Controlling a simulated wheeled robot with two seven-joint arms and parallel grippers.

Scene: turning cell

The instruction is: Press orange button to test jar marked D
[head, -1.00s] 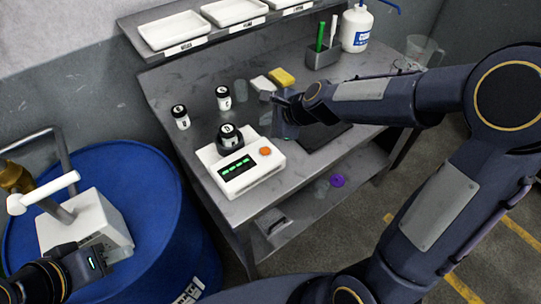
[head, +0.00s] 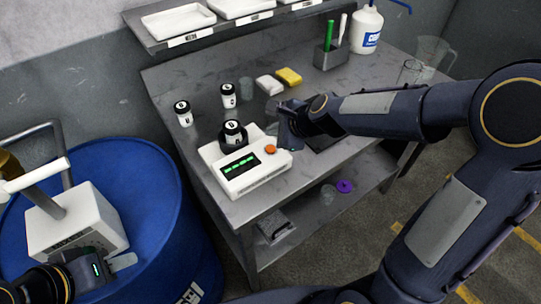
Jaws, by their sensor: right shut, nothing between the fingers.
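The white tester (head: 258,183) stands on the grey bench with a green lit display and an orange button (head: 270,149) on its top right. A white jar with a black lid (head: 233,133) sits in the tester's dark round holder; its letter is too small to read surely. My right gripper (head: 284,126) is shut and empty, just above and right of the orange button, apparently apart from it. My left gripper (head: 118,263) is over the blue drum (head: 150,215), beside a white box with a handle (head: 75,222); whether its fingers are closed is unclear.
Two more black-lidded jars, one at the left (head: 183,113) and one nearer the middle (head: 228,95), stand behind the tester. A yellow sponge (head: 289,77), a pen holder (head: 330,56) and a white bottle (head: 366,30) are at the back. A shelf with white trays (head: 178,22) is above.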

